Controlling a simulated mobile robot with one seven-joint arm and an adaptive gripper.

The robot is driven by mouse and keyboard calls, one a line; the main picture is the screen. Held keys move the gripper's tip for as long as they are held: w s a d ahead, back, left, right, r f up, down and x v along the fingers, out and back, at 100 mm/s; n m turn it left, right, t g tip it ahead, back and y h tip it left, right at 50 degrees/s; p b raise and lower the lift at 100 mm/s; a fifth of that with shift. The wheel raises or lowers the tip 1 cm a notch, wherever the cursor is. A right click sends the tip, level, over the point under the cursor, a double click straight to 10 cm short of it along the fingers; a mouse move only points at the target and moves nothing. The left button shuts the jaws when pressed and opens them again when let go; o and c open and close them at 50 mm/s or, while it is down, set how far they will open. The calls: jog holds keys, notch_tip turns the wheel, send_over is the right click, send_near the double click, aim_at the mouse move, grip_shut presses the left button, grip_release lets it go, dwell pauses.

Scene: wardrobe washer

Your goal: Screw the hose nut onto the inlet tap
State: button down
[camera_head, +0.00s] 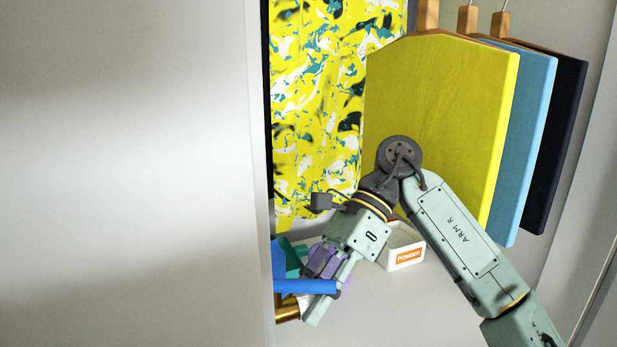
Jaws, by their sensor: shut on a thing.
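My gripper (322,293) reaches down and left into the bottom left of the wardrobe opening. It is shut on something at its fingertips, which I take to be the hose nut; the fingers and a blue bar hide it. The blue bar (300,286), perhaps part of the hose, crosses in front of the fingers. A brass-coloured piece (287,312), which looks like the inlet tap, shows just left of the fingertips, partly cut off by the white panel. I cannot tell whether nut and tap touch.
Yellow (440,110), light blue (530,135) and dark (565,145) garments hang above. A white panel (130,170) blocks the left.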

jog(key=shift+w+r+m+g+b, duration=0.1)
jog(key=shift+m+g+b, duration=0.2)
jog(key=c, duration=1.1)
grip_release()
jog(key=shift+o, duration=0.3)
jog(key=o, duration=0.4)
